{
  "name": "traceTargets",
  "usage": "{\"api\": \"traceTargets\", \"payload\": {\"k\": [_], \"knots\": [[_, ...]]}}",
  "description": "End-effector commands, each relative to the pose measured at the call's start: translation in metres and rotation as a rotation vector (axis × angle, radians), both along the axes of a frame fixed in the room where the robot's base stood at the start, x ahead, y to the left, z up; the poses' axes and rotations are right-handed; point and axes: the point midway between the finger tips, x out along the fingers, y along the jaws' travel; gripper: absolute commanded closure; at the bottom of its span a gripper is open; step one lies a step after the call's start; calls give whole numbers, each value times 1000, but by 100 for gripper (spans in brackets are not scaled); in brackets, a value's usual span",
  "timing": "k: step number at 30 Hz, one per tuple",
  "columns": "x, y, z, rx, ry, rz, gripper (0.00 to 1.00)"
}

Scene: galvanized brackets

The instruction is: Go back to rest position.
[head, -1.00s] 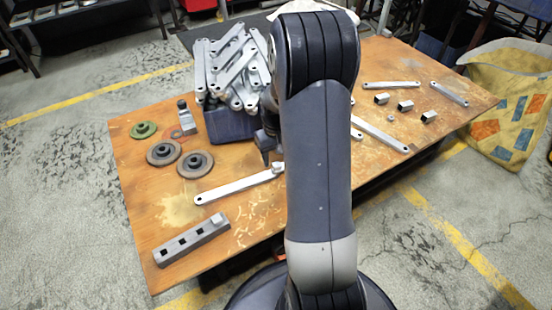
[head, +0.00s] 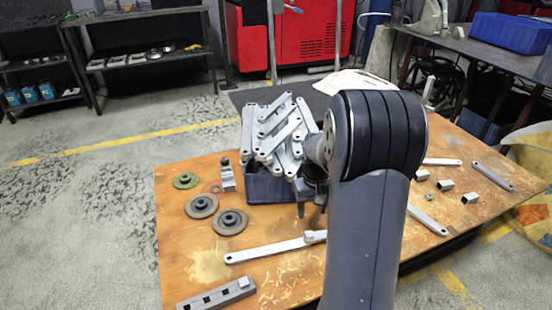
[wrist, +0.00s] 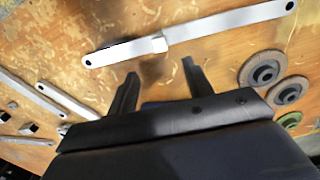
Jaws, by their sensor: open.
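My gripper (wrist: 160,80) is open in the wrist view, its two dark fingers apart with nothing between them. It is above the table, close to a flat galvanized bracket (wrist: 205,25) with a hole at each end. In the head view my gripper (head: 312,212) shows only in part beside my arm, in front of the blue bin. The bracket (head: 265,252) lies on the wooden table (head: 180,265) below it. A small light piece sits at the bracket's right end in the head view.
A blue bin (head: 265,187) heaped with brackets (head: 275,130) stands at the table's back. Grinding discs (head: 230,222) lie left of it. A steel bar with square holes (head: 217,294) is at the front. More brackets (head: 493,176) and small square tubes (head: 470,198) lie at right.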

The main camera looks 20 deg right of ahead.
Motion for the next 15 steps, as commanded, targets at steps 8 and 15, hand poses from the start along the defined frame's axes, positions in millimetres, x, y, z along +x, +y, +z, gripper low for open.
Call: {"api": "traceTargets", "payload": {"k": [8,15], "knots": [[-1,0,-49,1,4,0,52],[-1,0,-90,1,3,0,52]]}}
